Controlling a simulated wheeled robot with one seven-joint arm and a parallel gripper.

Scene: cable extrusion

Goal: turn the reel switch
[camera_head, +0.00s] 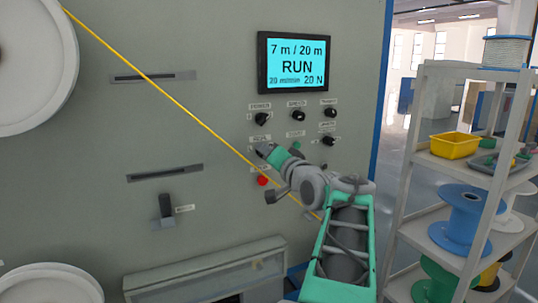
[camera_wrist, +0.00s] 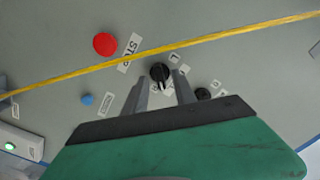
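In the wrist view a black rotary switch (camera_wrist: 160,73) with a pale pointer mark sits on the grey panel, just beyond and between my fingertips. My gripper (camera_wrist: 160,86) is open, with one finger on each side of the switch and a visible gap; contact cannot be told. The label beside the switch is too small and partly covered to read, so I cannot confirm it is the reel switch. In the head view my gripper (camera_head: 264,151) is at the panel below the upper-left knob (camera_head: 261,119), and hides the switch there.
A taut yellow cable (camera_head: 165,91) runs diagonally across the panel, close to my gripper. A red stop button (camera_wrist: 105,44) and another black knob (camera_wrist: 203,94) are nearby. The screen (camera_head: 295,63) reads RUN, 7 m / 20 m. A shelf with spools (camera_head: 467,222) stands at the right.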

